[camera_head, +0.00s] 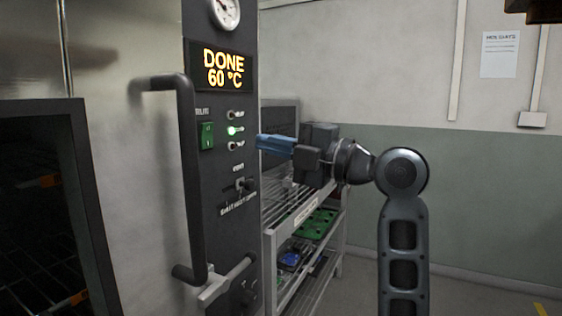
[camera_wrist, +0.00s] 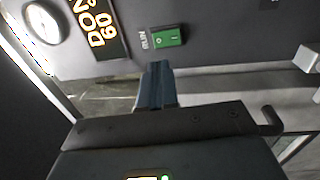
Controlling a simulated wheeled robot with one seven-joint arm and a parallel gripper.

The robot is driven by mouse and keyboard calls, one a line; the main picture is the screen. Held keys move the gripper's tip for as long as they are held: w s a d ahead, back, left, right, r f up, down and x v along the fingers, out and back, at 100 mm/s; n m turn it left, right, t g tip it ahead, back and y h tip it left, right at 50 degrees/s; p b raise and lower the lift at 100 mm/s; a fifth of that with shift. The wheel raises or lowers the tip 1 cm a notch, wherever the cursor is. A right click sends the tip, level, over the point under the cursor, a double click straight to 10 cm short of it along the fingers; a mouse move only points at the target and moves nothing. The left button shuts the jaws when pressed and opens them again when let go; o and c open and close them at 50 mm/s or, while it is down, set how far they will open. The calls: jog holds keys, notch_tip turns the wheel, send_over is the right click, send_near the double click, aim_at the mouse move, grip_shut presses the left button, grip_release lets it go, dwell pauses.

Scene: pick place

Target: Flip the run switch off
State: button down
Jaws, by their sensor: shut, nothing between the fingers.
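The run switch (camera_head: 207,135) is a green rocker on the dark control panel, below the display that reads "DONE 60 °C". In the wrist view the switch (camera_wrist: 167,38) sits just beyond my fingertips, beside its "RUN" label. My gripper (camera_head: 259,142) has blue fingers, shut and empty, pointing left at the panel from its right side. In the wrist view my gripper (camera_wrist: 157,66) points up at the switch, with a gap showing in the picture. I cannot tell exactly how far apart they are in depth.
A long vertical door handle (camera_head: 188,180) stands out left of the switch. Indicator lamps (camera_head: 232,131), the middle one lit green, and a small vent knob (camera_head: 243,185) are on the panel. A wire rack (camera_head: 305,205) holding circuit boards stands behind my gripper. A gauge (camera_head: 225,12) is above.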

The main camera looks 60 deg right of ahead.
aim_at(209, 129)
jog(key=w+p, duration=0.1)
jog(key=w, duration=0.2)
jog(key=w+r+p, duration=0.1)
jog(key=w, duration=0.2)
jog(key=w+p, duration=0.1)
jog(key=w, duration=0.2)
jog(key=shift+w+a+r, duration=0.1)
jog(key=shift+a+r, duration=0.1)
jog(key=shift+r, duration=0.1)
jog(key=shift+w, duration=0.6)
jog(key=shift+w+f+b, duration=0.15)
jog(key=shift+b, duration=0.15)
